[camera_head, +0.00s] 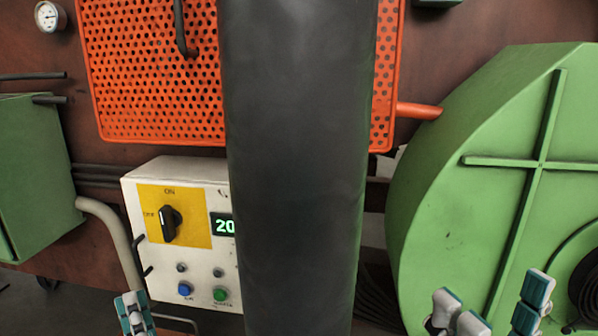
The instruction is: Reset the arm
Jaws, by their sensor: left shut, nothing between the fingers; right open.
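My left gripper (133,312) shows at the bottom edge, left of centre, with teal and white fingers. It is shut with nothing between the fingers, just below and left of the control box. My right gripper (492,301) is at the bottom right, in front of the green round housing. Its teal and white finger parts stand apart, and it is open and empty. Most of both arms lies outside the view.
A thick dark vertical cylinder (292,170) blocks the middle and partly hides the white control box (185,170), which has a black knob. Behind are an orange perforated guard (150,65) and a green round housing (445,185). A green box (30,170) is at left.

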